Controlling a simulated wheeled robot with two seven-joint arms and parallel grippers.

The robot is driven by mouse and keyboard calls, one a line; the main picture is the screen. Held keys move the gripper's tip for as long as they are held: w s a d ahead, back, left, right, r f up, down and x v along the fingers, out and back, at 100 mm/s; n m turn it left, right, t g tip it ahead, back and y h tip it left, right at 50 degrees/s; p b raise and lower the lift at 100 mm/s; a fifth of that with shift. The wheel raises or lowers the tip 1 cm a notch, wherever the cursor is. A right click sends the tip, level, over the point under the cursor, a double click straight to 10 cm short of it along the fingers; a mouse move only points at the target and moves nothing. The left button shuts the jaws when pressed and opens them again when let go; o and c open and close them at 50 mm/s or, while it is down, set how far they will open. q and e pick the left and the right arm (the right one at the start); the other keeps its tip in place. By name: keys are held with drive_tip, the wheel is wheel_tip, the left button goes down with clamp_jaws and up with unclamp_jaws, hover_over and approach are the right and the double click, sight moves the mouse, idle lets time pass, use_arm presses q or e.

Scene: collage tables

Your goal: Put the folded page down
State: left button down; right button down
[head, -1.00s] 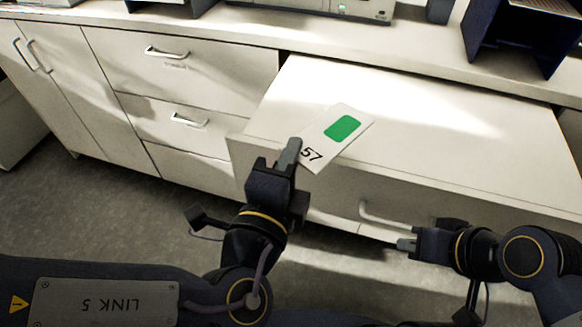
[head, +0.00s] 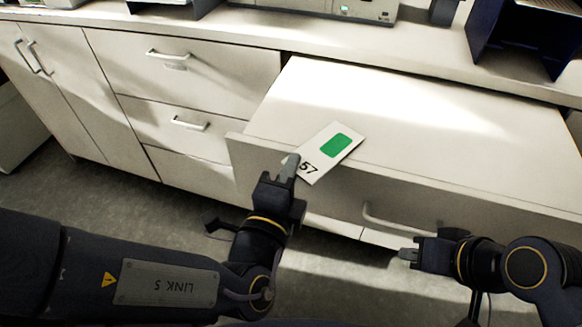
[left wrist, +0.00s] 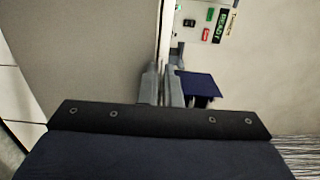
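The folded page (head: 318,165) is a white card with a green rectangle and the number 57. In the head view it appears over the front edge of the pulled-out drawer (head: 440,140), tilted up to the right. My left gripper (head: 289,168) is shut on its lower left corner. In the left wrist view a thin pale edge, likely the page (left wrist: 162,45), runs up from between the fingers (left wrist: 162,85). My right gripper (head: 410,254) is in front of the drawer front, away from the page; its finger gap does not show clearly.
The drawer's top surface is broad and bare. Its handle (head: 395,220) is between my grippers. A dark blue holder (head: 520,45) and a grey device (head: 350,10) stand on the counter behind. Closed drawers (head: 190,120) are on the left.

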use_arm(q)
drive_tip(key=shift+f, duration=0.2)
drive_tip(key=c, duration=1.6)
unclamp_jaws()
drive_tip(key=shift+r, duration=0.1)
drive_tip(key=b+v, duration=0.3)
drive_tip(key=v, duration=0.9)
drive_tip(key=shift+r, duration=0.2)
